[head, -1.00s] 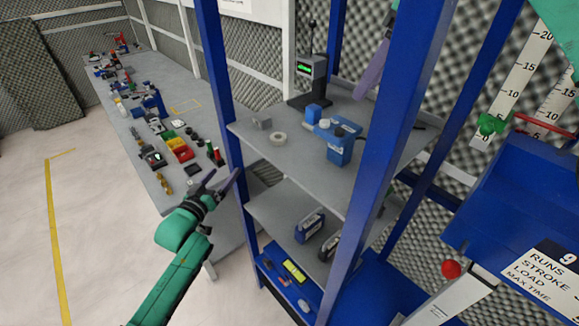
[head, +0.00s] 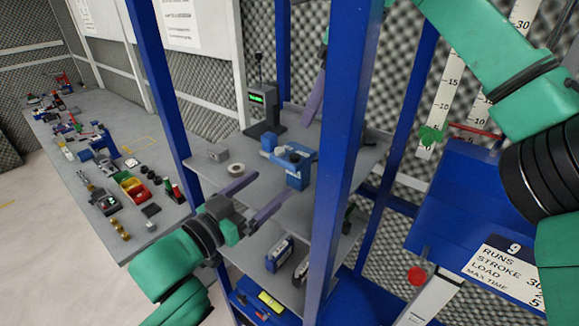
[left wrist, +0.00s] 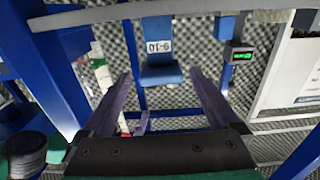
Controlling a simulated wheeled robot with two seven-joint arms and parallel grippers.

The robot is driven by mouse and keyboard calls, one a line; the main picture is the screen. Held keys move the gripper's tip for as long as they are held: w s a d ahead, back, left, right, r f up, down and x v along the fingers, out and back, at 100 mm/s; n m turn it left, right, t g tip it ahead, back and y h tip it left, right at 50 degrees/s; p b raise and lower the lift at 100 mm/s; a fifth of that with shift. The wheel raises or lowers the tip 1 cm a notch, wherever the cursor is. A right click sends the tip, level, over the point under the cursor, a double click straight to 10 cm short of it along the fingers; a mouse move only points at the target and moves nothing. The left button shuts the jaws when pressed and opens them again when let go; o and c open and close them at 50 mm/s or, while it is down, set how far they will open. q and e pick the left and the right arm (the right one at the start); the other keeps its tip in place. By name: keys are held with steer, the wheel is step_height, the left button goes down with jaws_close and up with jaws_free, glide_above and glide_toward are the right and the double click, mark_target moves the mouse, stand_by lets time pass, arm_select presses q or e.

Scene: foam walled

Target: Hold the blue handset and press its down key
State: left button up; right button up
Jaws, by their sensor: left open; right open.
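On the upper grey shelf stands a blue unit (head: 297,178) with a pale label and some light parts on top. I take it for the blue handset, but cannot make out a down key. In the left wrist view, which looks upside down, a blue body with a white label (left wrist: 159,46) shows between the fingers, beyond their tips. My left gripper (head: 274,186) is open and empty at the shelf's front edge, short of the blue unit. My right gripper (head: 314,100) is open, above the back of the shelf; one purple finger shows, the rest is hidden by the blue post.
A grey instrument with a green display (head: 262,98) stands behind the blue unit. A white ring (head: 236,170) and a grey block (head: 218,153) lie left on the shelf. A blue post (head: 340,150) rises in front. The lower shelf holds a blue device (head: 279,252).

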mark_target(297, 163)
arm_select(q)
steer(key=x, duration=1.1)
steer(key=shift+s, duration=0.1)
arm_select(e)
steer(key=shift+d, duration=0.1)
arm_select(q)
steer(key=c, duration=1.3)
jaws_close()
arm_select(e)
steer(key=shift+c, duration=0.6)
jaws_close()
arm_select(q)
steer(key=shift+f, duration=0.1)
